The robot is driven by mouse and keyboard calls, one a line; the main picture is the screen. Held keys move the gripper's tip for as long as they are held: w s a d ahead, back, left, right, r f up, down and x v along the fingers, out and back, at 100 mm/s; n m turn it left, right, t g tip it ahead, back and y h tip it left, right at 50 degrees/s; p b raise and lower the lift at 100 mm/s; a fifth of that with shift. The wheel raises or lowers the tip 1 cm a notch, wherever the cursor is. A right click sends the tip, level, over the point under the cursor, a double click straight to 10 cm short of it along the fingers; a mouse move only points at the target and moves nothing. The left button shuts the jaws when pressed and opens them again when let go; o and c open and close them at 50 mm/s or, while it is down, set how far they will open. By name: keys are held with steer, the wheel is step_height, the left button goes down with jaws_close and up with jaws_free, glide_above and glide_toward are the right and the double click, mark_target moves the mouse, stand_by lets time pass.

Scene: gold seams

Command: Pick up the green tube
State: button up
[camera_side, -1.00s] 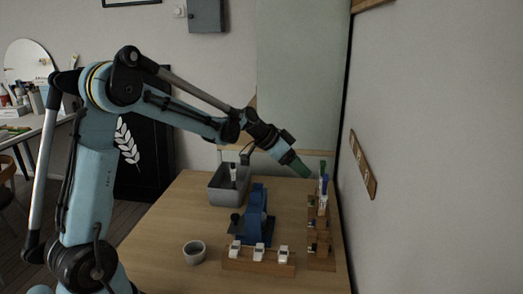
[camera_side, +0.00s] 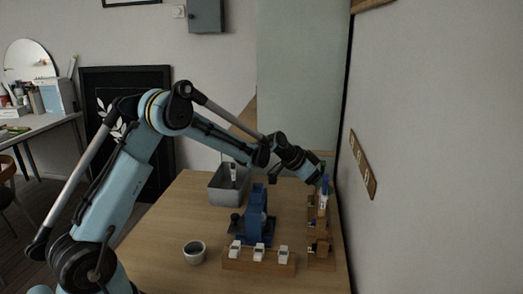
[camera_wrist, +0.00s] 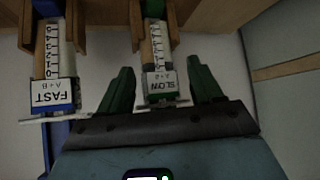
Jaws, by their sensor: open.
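The green tube (camera_wrist: 158,60) is a syringe-like tube labelled SLOW A+B, with green parts and a number scale. It sits in a wooden holder in the wrist view. My gripper (camera_wrist: 162,84) is open, with one dark green finger on each side of the tube's labelled end. No finger clearly touches it. In the side view my gripper (camera_side: 321,176) is at the top of the wooden rack (camera_side: 320,262), and I cannot make out the green tube apart from the fingers there.
A blue tube (camera_wrist: 52,60) labelled FAST stands left of the green one, close to my left finger. A blue device (camera_side: 257,212), a grey bin (camera_side: 218,190), a small cup (camera_side: 194,252) and a wooden block with white pieces (camera_side: 240,265) stand on the table. A wall is close at right.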

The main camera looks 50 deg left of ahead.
steer(key=shift+w+f, duration=0.15)
steer(key=c, duration=0.9)
